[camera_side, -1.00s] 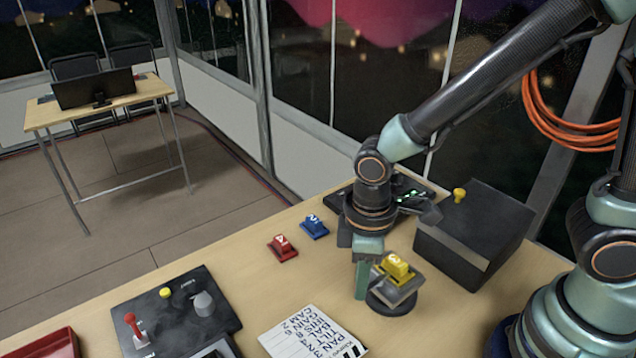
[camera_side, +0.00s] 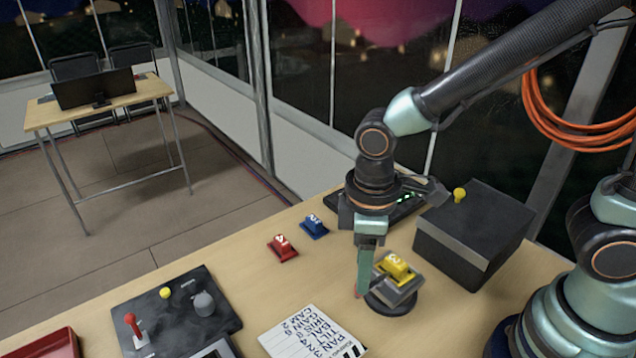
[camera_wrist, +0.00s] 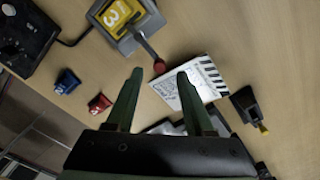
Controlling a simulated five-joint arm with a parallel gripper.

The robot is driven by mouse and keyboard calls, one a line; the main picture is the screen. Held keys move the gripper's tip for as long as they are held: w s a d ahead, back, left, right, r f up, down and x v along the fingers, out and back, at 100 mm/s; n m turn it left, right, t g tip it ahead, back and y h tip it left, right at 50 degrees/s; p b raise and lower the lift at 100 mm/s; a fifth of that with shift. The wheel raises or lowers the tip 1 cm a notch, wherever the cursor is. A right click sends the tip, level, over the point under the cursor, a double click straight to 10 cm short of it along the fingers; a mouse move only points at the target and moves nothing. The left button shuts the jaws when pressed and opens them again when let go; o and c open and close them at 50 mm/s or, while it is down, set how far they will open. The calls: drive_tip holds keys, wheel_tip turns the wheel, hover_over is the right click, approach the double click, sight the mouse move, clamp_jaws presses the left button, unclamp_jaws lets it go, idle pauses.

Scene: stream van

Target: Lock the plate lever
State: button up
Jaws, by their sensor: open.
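The quick-release mount (camera_side: 393,299) is a round black base with a grey plate on the table, carrying a yellow block marked 3 (camera_side: 396,263). The mount also shows at the top of the wrist view (camera_wrist: 120,22). Its plate lever (camera_wrist: 149,48) is a thin dark arm ending in a red ball, sticking out from the plate. My gripper (camera_wrist: 159,74) is open, its two green fingers on either side of the red ball in the wrist view; whether they touch it I cannot tell. In the side view my gripper (camera_side: 363,285) points down just left of the mount, partly hiding the lever.
A red block (camera_side: 283,247) and a blue block (camera_side: 313,226) lie behind and left. A written card (camera_side: 312,333) lies in front. A control panel (camera_side: 172,310) and red tray (camera_side: 42,346) are at left. A black box (camera_side: 473,236) stands right of the mount.

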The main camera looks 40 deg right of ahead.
wheel_tip(320, 180, up, 9)
idle(0.3)
drive_tip(key=shift+f, duration=0.1)
drive_tip(key=w+d+r+m+t, duration=0.1)
drive_tip(key=d+r+m+t, duration=0.1)
drive_tip(key=d+m, duration=0.2)
drive_tip(key=w+d+r+m+t, duration=0.1)
drive_tip(key=d+m, duration=0.4)
drive_tip(key=d, duration=0.6)
drive_tip(key=r+t, duration=0.1)
drive_tip(key=t, duration=0.1)
drive_tip(key=shift+d+r+t, duration=0.2)
drive_tip(key=shift+d+t, duration=0.05)
drive_tip(key=shift+t, duration=0.05)
